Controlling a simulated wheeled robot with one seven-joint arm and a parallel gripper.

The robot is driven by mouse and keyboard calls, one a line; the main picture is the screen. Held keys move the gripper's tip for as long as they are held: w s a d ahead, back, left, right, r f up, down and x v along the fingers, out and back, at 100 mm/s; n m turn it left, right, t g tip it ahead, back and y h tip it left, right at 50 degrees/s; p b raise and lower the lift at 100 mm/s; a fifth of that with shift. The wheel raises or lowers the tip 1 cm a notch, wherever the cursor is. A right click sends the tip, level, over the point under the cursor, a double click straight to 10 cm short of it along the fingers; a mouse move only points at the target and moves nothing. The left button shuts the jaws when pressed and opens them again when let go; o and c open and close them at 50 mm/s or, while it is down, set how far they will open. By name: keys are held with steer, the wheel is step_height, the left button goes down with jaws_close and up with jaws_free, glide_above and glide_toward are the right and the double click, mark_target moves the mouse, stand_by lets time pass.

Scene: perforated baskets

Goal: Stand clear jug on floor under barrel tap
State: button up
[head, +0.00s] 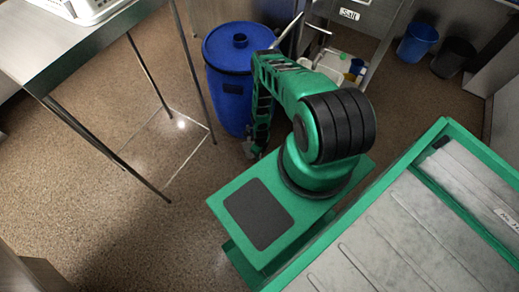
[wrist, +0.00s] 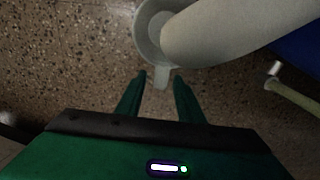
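A pale translucent round vessel, which looks like the clear jug (wrist: 145,38), is at the top of the wrist view, seen from above over the floor. Its short tab or handle (wrist: 162,80) points toward my gripper (wrist: 160,77). My fingers are apart, one on each side of the tab, with gaps visible. The blue barrel (head: 232,93) stands upright in the head view; its side also shows at the wrist view's right edge (wrist: 305,45). In the head view my gripper (head: 251,151) is low beside the barrel's base. The tap cannot be made out with certainty.
A thick pale cylindrical thing (wrist: 225,28) covers part of the vessel. A pale rod (wrist: 293,99) lies at right. A metal table (head: 85,45) with thin legs stands at left. Blue (head: 417,43) and dark (head: 453,57) buckets stand at back right.

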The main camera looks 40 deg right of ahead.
step_height(320, 180, up, 9)
steer(key=shift+r, duration=0.15)
stand_by(0.8)
